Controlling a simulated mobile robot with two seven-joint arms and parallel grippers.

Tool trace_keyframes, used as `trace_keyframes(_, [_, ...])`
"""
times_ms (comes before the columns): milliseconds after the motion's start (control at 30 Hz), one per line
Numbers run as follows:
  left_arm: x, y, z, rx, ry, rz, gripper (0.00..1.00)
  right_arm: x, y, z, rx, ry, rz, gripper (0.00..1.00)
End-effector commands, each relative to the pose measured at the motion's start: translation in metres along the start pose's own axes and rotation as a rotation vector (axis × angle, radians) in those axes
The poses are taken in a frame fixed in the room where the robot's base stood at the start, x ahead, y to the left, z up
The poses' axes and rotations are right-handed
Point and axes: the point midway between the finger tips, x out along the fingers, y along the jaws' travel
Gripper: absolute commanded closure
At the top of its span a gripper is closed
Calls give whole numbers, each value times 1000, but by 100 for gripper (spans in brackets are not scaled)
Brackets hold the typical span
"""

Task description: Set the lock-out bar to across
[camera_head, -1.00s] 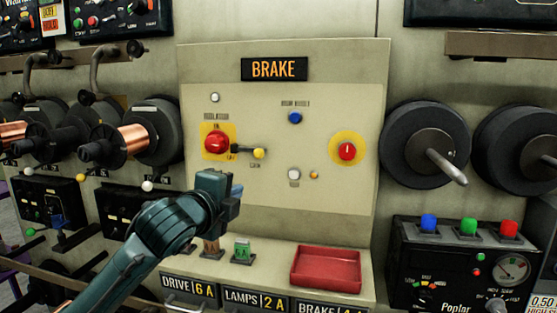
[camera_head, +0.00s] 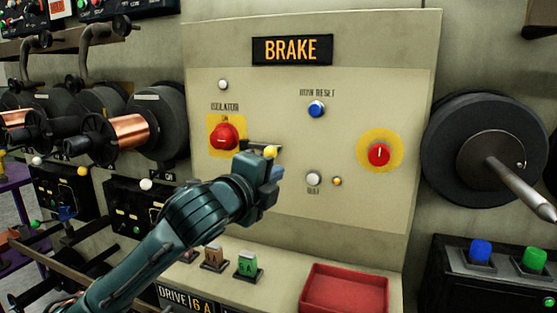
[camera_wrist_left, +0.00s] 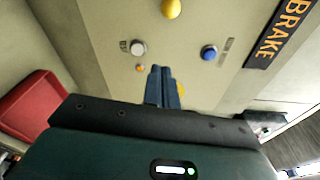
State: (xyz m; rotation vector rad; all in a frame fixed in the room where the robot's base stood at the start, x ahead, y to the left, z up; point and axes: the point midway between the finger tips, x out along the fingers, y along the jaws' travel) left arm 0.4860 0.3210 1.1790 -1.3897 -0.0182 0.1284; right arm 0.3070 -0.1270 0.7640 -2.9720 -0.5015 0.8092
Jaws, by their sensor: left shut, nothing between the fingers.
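The lock-out bar (camera_head: 262,146) is a short dark bar on the BRAKE panel, just right of the red isolator knob (camera_head: 223,137) on its yellow plate. A yellow ball knob (camera_head: 270,152) sits at the bar's right part and also shows at the top of the left wrist view (camera_wrist_left: 171,8). The bar looks about level, partly hidden by my gripper. My left gripper (camera_head: 277,174) is shut and empty, just below and right of the ball. In the left wrist view its blue fingertips (camera_wrist_left: 161,70) are together, apart from the ball. My right gripper is out of view.
A blue button (camera_head: 316,109), a white button (camera_head: 313,178) and a red switch on a yellow disc (camera_head: 379,155) are to the right on the panel. A red tray (camera_head: 345,290) lies on the ledge below. Spools flank the panel.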

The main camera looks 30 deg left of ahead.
Motion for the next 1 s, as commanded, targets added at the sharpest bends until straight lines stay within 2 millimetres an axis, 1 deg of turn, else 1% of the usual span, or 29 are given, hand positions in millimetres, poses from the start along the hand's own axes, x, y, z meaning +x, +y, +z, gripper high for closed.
trace_keyframes(67, [4,0,0,-2,0,0,100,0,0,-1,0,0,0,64])
trace_keyframes(167, [14,-1,1,-3,-1,0,100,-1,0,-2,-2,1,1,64])
trace_keyframes(267, [32,-1,0,-5,0,1,100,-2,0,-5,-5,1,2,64])
trace_keyframes(500, [84,-2,0,-5,-1,1,100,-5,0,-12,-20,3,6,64])
trace_keyframes(600, [104,-1,0,-4,0,1,100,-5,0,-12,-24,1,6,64])
trace_keyframes(700, [94,0,18,2,-3,1,100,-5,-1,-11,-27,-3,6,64])
trace_keyframes(800, [90,1,29,0,-1,2,100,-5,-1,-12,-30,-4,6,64])
trace_keyframes(900, [88,0,35,1,-1,0,100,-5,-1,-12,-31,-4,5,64])
trace_keyframes(1000, [87,0,37,0,1,0,100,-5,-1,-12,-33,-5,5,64])
